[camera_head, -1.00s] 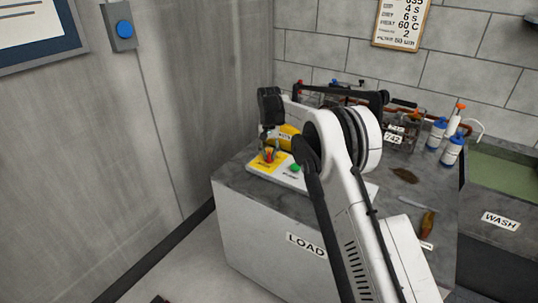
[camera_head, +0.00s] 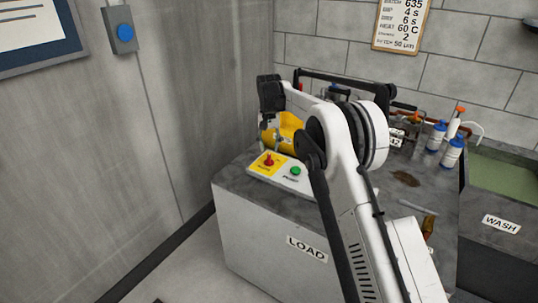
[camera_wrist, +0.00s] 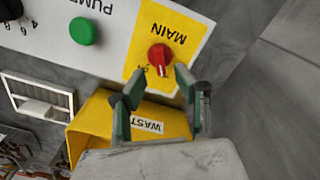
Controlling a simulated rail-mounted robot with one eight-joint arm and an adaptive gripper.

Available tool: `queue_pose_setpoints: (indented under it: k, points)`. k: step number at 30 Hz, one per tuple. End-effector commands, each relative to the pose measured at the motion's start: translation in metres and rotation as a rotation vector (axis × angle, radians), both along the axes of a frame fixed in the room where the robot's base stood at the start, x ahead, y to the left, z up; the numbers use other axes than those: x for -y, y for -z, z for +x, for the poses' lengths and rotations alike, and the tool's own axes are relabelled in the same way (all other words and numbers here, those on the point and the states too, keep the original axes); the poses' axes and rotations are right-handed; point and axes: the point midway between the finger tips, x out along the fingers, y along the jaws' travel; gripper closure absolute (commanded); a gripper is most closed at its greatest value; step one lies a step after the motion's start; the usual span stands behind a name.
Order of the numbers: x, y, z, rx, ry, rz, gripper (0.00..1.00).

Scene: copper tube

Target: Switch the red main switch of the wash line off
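The red main switch (camera_head: 268,159) is a round knob on a yellow plate marked MAIN, on the white control panel (camera_head: 258,173). In the wrist view the knob (camera_wrist: 160,57) has a pale pointer mark towards the picture's bottom. Small lettering beside it is too small to read surely. My gripper (camera_wrist: 150,85) is open and empty. Its two fingers stand below the knob in the wrist view, apart from it. In the head view my gripper (camera_head: 274,138) is above and behind the switch, near the yellow bin.
A green pump button (camera_head: 295,171) sits right of the switch. A yellow waste bin (camera_wrist: 92,125) stands close behind the panel. Bottles (camera_head: 452,150) and a rack are at the bench's right. A grey wall rises left of the bench.

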Motion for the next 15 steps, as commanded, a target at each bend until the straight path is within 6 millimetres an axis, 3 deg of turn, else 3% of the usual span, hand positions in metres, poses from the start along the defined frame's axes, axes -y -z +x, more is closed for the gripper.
queue_pose_setpoints:
  k: [6,15]
  points:
    - [0.000,-0.041,0.000,0.000,0.000,0.000,0.70]
    - [0.000,-0.064,0.000,0.000,0.000,0.000,0.70]
